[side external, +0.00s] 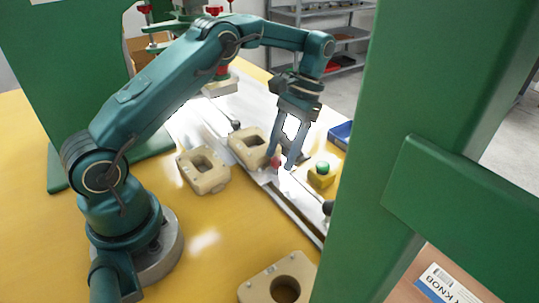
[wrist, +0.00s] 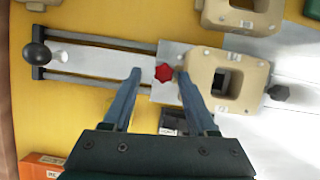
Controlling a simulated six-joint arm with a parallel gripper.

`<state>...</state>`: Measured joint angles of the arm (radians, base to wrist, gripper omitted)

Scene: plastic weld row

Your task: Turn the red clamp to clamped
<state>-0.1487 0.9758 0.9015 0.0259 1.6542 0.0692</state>
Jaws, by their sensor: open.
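The red clamp is a small red star-shaped knob (wrist: 164,72) on the metal slide plate, just left of a beige block (wrist: 222,80) in the wrist view. In the side view the red knob (side external: 276,162) sits at the near edge of the same beige block (side external: 248,148). My gripper (side external: 283,160) is open and points down at the knob. In the wrist view my gripper (wrist: 159,75) has one fingertip on each side of the knob, with visible gaps. I cannot tell whether the fingertips are level with it.
A black ball knob (wrist: 37,53) stands at the slide's left end, and a black star knob (wrist: 278,92) lies right of the block. A green button on a yellow box (side external: 321,174) and a blue bin (side external: 341,134) are nearby. A large green post (side external: 400,110) stands in front.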

